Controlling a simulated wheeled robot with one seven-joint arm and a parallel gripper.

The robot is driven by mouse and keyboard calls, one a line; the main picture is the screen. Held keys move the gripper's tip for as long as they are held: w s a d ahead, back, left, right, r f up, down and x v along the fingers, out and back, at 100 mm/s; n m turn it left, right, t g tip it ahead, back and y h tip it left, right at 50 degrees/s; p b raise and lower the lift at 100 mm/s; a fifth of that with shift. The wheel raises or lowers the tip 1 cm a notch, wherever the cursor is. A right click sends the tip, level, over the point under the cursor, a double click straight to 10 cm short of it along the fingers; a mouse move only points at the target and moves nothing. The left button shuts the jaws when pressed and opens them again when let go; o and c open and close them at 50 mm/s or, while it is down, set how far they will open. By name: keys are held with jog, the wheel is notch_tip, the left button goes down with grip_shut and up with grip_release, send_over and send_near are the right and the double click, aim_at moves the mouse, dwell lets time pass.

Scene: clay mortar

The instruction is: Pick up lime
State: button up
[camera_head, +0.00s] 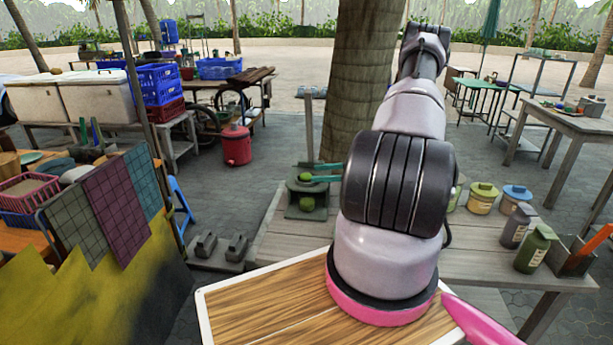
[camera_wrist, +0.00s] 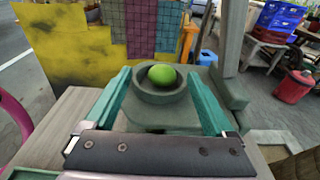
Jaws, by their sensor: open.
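The green lime (camera_wrist: 162,75) sits in the round bowl of the grey clay mortar (camera_wrist: 160,97). In the head view, a lime-green patch (camera_head: 306,178) shows at the top of the mortar (camera_head: 306,213). My gripper (camera_wrist: 158,72) is open, its two teal fingers reaching along both sides of the bowl with the lime between them. A gap shows between the lime and each finger. In the head view, the teal fingers of my gripper (camera_head: 296,172) stick out left from behind my arm, over the mortar. The palm is hidden there.
The mortar stands on the grey wooden table (camera_head: 283,243), near its left end. A second green round patch (camera_head: 307,204) shows low on the mortar's front; I cannot tell what it is. Lidded jars (camera_head: 482,198) and a bottle (camera_head: 534,249) stand to the right.

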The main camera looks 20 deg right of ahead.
aim_at(306, 173)
jog(key=shift+x, duration=2.65)
jog(key=shift+w+d, duration=0.1)
jog(key=shift+w, duration=0.15)
grip_shut()
